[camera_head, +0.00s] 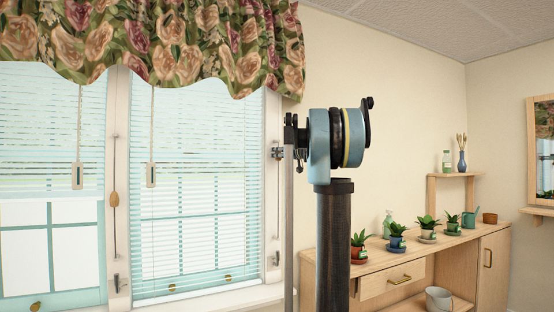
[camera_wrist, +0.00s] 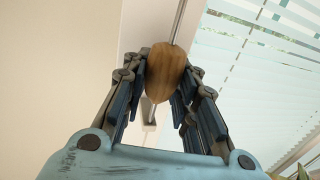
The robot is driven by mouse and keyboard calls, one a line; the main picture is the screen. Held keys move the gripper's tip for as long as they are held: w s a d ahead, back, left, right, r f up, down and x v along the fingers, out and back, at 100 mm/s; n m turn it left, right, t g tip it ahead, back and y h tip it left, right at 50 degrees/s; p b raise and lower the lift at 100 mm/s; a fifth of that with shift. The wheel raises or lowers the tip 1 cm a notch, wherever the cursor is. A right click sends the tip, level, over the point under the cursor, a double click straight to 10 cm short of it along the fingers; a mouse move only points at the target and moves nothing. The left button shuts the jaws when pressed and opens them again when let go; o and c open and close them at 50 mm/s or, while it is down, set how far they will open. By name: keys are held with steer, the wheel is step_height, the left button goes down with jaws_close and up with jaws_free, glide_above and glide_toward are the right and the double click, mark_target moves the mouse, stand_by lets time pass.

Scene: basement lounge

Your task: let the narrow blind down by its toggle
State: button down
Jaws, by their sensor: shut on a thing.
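My gripper (camera_wrist: 165,85) is shut on a wooden toggle (camera_wrist: 166,72) in the wrist view, its fingers on both sides of it. In the head view my arm stands at the right edge of the right window, and the held toggle cannot be made out there. The right-hand blind (camera_head: 200,150) has pale slats across most of its window; it also shows in the wrist view (camera_wrist: 260,90). The left blind (camera_head: 40,130) is cut off by the picture edge, so I cannot compare the full widths.
A floral valance (camera_head: 180,45) covers the blinds' tops. To the right, a wooden cabinet (camera_head: 377,287) carries several potted plants and a teal watering can (camera_head: 468,220). A metal bucket (camera_head: 438,299) sits on its lower shelf.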

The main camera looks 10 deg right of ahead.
steer(key=c, duration=1.8)
jaws_free()
steer(key=shift+r, duration=0.15)
steer(key=o, duration=0.5)
steer(key=shift+s+d+r, duration=0.1)
steer(key=shift+o, duration=0.3)
steer(key=v, duration=1.1)
steer(key=shift+s+d, duration=0.2)
steer(key=shift+s, duration=0.15)
